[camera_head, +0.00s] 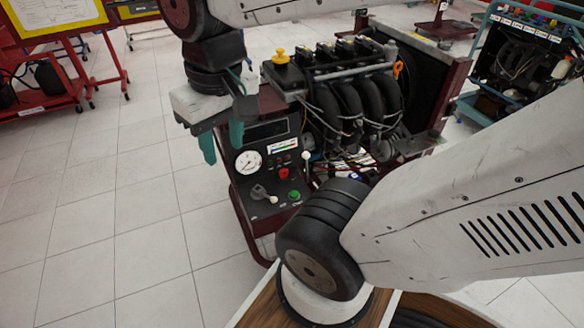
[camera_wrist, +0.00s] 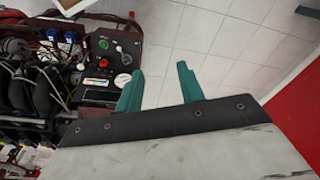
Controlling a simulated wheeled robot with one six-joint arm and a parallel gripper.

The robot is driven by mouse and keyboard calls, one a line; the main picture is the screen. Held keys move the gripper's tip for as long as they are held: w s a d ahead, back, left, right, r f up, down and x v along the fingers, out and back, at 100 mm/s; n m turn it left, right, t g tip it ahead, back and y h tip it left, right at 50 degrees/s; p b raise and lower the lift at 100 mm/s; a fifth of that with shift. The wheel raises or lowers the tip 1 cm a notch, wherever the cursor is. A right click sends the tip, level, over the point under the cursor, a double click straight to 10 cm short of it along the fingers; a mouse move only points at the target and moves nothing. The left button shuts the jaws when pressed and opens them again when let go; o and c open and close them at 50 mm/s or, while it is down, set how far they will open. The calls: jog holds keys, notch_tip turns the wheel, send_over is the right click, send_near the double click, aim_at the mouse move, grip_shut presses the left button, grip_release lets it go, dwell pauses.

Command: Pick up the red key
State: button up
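The engine trainer's dark control panel (camera_head: 263,160) carries a small red piece (camera_head: 283,173) above a green button (camera_head: 294,195). The red piece also shows in the wrist view (camera_wrist: 103,63). It looks like a round knob or button; I cannot tell whether it is the red key. A grey key-shaped piece (camera_head: 260,192) sits at the panel's lower left. My gripper (camera_head: 221,143) is at the panel's upper left. Its teal fingers stand apart with nothing between them. In the wrist view, the open fingers (camera_wrist: 160,82) point toward floor tiles, with the panel to their left.
A white gauge (camera_head: 249,162) and a white-knobbed lever (camera_head: 306,156) are on the panel. The engine (camera_head: 350,100) with dark pipes rises behind it. Other trainers stand at the far left (camera_head: 40,80) and right (camera_head: 515,60). Tiled floor (camera_head: 110,210) at left is clear.

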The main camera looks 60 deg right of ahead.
jog(key=w+d+f+m, duration=0.5)
jog(key=w+d+m, duration=0.1)
jog(key=w, duration=0.2)
jog(key=m+y, duration=0.1)
jog(key=m, duration=1.5)
send_over(284, 170)
notch_tip(284, 170, down, 24)
jog(key=shift+r, duration=0.1)
jog(key=shift+m, duration=0.3)
notch_tip(284, 170, down, 9)
jog(key=shift+a+r, duration=0.1)
jog(key=shift+r, duration=0.05)
jog(key=c, duration=0.8)
